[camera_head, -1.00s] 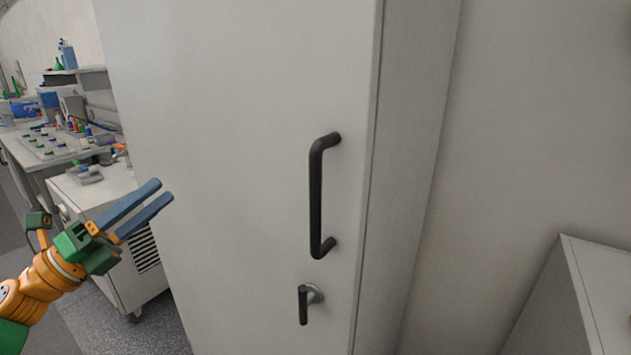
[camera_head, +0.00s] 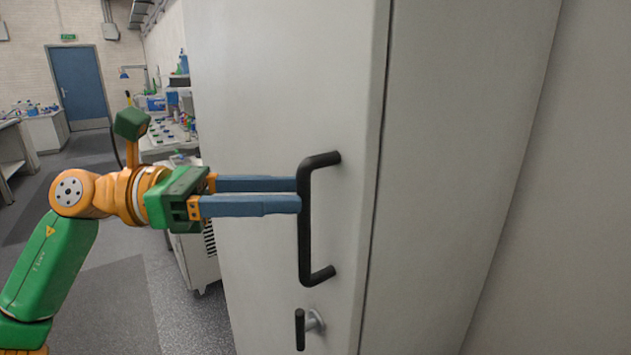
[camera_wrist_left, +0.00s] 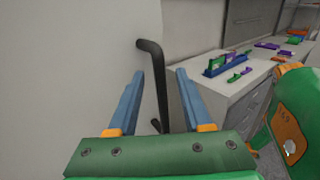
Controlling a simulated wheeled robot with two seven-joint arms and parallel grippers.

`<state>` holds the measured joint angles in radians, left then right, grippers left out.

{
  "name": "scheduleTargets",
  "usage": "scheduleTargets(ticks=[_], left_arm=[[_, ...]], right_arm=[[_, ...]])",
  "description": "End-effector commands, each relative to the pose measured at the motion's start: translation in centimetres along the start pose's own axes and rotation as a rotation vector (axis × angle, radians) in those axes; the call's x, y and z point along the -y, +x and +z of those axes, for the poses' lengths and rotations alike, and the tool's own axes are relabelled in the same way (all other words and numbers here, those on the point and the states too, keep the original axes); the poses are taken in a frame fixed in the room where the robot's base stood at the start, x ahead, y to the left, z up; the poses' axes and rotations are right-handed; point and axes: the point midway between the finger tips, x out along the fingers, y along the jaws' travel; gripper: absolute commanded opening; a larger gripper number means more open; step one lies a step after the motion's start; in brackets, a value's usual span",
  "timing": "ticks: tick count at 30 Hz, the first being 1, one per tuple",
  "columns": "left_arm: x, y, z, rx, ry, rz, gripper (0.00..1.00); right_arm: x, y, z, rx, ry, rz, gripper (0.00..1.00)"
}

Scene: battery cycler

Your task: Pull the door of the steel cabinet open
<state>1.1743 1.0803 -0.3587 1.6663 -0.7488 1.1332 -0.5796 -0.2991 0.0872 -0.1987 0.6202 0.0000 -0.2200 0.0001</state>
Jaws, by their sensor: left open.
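The steel cabinet's pale door (camera_head: 270,75) fills the middle of the head view and looks shut. Its long black bar handle (camera_head: 304,225) stands upright near the door's right edge. A small black latch lever (camera_head: 300,328) sits below it. My left gripper (camera_head: 299,194) comes in level from the left, its blue fingertips at the upper half of the bar handle. In the left wrist view, the open fingers (camera_wrist_left: 157,80) have the handle (camera_wrist_left: 158,85) showing between them. I cannot tell whether the fingers touch it. My right gripper is not in view.
A wheeled cabinet (camera_head: 200,268) and a bench with small parts (camera_head: 165,135) stand to the left of the steel cabinet. Grey floor (camera_head: 120,300) lies open at the left, with a blue door (camera_head: 80,88) far back. A bare wall is at the right.

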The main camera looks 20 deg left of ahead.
Motion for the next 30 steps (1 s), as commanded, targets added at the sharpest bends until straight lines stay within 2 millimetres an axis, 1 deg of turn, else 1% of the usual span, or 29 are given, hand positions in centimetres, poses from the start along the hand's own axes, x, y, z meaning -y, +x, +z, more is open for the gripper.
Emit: scheduleTargets(ticks=[1,4,7,12,13,14,15,17,18,30], left_arm=[[0.1,0.9,0.4,-0.001,0.0,-0.004,0.5],[0.0,2.2,0.3,0.0,-0.001,-0.002,0.5],[0.0,2.7,0.1,0.002,-0.002,0.0,0.5],[0.0,2.8,0.0,0.002,-0.002,0.0,0.5],[0.0,2.8,0.0,0.002,-0.002,0.0,0.47],[0.0,2.8,0.0,0.002,-0.002,0.0,0.39],[0.0,2.8,0.0,0.002,-0.002,0.0,0.28],[0.0,2.7,0.0,0.002,-0.002,0.0,0.12],[0.0,2.7,0.0,0.002,-0.002,0.0,0.01],[0.0,2.7,0.0,0.002,-0.002,0.0,0.0]], right_arm=[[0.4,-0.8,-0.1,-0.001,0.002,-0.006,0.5],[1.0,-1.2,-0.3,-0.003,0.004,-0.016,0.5],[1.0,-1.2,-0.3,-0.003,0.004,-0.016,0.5],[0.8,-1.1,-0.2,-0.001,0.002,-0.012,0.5],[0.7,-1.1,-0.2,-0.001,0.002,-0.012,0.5],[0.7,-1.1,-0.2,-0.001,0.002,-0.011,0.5],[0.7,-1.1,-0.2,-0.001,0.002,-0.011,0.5],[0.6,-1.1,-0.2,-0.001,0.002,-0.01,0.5],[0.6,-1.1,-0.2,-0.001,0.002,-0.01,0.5],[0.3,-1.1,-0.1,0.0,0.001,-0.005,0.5]])
